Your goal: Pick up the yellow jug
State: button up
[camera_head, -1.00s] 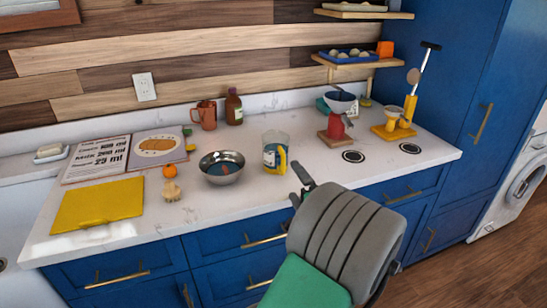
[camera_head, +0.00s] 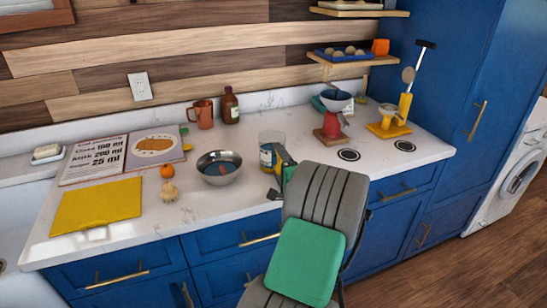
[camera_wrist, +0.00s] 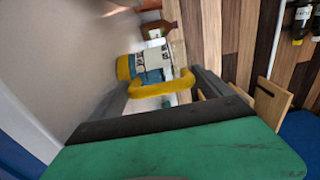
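The yellow jug (camera_head: 266,150) is a clear jug with a printed label and a yellow handle. It stands upright on the white counter, right of the metal bowl. In the wrist view the jug (camera_wrist: 152,62) appears tilted, with its yellow handle (camera_wrist: 172,88) towards me. My gripper (camera_head: 279,170) is at the jug's right side, on the handle side, and hides the handle in the head view. In the wrist view my gripper (camera_wrist: 165,84) is open, one finger on each side of the handle. I cannot tell whether either finger touches it.
A metal bowl (camera_head: 219,168) stands left of the jug. A red item on a wooden base (camera_head: 331,134) stands to the right. A copper mug (camera_head: 202,114) and brown bottle (camera_head: 229,106) are behind. A yellow board (camera_head: 97,206) lies at left. The counter front is mostly clear.

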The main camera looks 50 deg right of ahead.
jog(key=c, duration=1.7)
jog(key=shift+o, duration=0.2)
jog(key=shift+r, duration=0.1)
